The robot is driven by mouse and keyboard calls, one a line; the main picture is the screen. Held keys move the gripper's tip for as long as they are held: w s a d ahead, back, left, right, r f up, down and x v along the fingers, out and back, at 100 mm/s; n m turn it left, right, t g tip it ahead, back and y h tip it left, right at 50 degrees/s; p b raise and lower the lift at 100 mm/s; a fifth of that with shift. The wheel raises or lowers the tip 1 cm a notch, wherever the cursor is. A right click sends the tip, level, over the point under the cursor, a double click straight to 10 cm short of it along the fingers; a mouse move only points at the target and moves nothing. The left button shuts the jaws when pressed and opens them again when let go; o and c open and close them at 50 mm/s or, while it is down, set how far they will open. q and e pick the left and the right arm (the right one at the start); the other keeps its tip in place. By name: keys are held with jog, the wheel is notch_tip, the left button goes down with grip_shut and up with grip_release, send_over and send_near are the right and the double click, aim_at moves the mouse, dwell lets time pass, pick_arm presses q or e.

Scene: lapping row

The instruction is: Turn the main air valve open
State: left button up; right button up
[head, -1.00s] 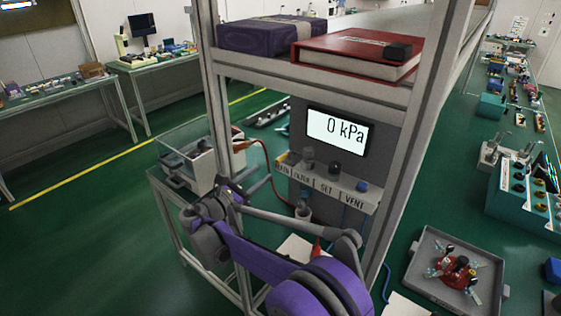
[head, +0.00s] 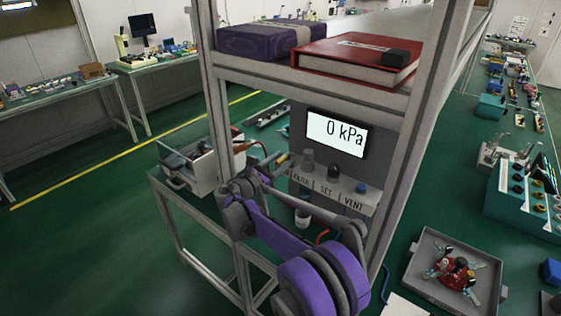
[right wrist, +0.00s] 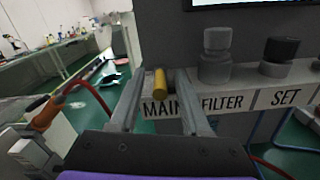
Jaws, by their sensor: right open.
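The main air valve shows as a yellow handle (right wrist: 160,84) above the MAIN label in the right wrist view. In the head view a bit of the yellow handle (head: 284,158) shows beside my right gripper (head: 272,164). In the right wrist view the open fingers of my right gripper (right wrist: 159,90) lie on either side of the handle, with gaps to both. The fingers point toward the panel; how deep the handle sits between them is hard to tell. The gauge display (head: 337,133) reads 0 kPa. My left gripper is out of view.
Right of the main valve are a grey filter unit (right wrist: 215,55), a dark SET knob (right wrist: 281,50) and a blue VENT knob (head: 361,188). Rack posts stand on both sides. A shelf above holds a purple box (head: 262,40) and a red binder (head: 350,58).

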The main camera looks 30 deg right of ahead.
grip_shut()
jog(key=shift+w+a+m+g+h, duration=0.1)
jog(key=shift+w+m+g+h, duration=0.1)
jog(key=shift+m+g, duration=0.25)
jog(key=shift+w+m+g+h, duration=0.1)
jog(key=shift+m+g+h, duration=0.15)
jog(key=shift+g, duration=0.4)
grip_release()
jog(key=shift+r, duration=0.1)
notch_tip(320, 180, up, 10)
jog(key=shift+f+p, duration=0.1)
jog(key=shift+p, duration=0.3)
